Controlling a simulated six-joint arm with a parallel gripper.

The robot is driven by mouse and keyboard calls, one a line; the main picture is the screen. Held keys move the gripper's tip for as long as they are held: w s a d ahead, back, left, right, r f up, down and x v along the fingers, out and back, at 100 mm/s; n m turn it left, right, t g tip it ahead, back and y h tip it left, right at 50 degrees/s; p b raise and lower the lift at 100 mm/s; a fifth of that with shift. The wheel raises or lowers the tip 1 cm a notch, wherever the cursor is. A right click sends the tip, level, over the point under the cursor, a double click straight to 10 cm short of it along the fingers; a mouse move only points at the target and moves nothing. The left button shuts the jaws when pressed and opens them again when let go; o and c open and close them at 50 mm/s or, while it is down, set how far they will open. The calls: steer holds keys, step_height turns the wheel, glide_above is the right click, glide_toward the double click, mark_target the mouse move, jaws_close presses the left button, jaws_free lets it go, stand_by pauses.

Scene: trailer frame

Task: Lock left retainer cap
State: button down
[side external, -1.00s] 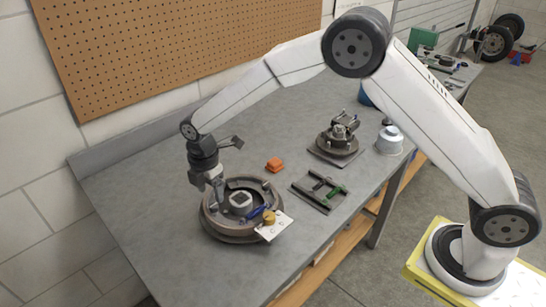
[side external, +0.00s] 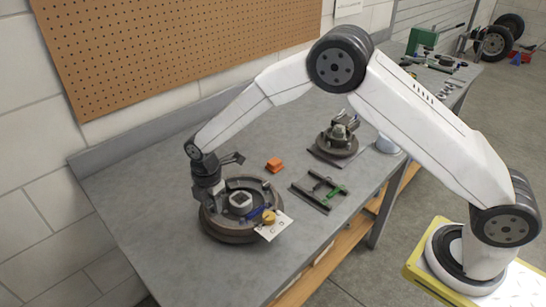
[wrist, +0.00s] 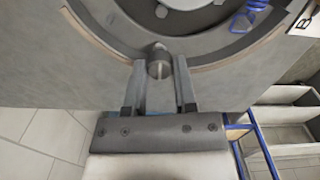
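The round grey brake drum-like assembly (side external: 232,236) lies on the bench, and its rim also shows in the wrist view (wrist: 215,62). A small rounded metal cap (wrist: 158,66), apparently the left retainer cap, sits at the rim's near edge in the wrist view. My gripper (wrist: 163,66) is down at the rim with its fingers apart, one on each side of the cap. The left finger is very close to the cap; contact is unclear. In the side view my gripper (side external: 212,208) stands at the assembly's left edge and hides the cap.
A blue spring (wrist: 247,17) and a yellow knob (side external: 269,217) lie on the assembly's right side, by a white labelled card (side external: 274,230). An orange block (side external: 274,165), a dark frame with green parts (side external: 318,190) and another round assembly (side external: 337,145) stand behind on the bench (side external: 140,185).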

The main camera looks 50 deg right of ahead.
steer(key=shift+m, duration=0.4)
steer(key=m, duration=0.8)
steer(key=shift+m, duration=0.3)
steer(key=m, duration=0.4)
steer(key=shift+m, duration=2.2)
steer(key=shift+c, duration=2)
jaws_free()
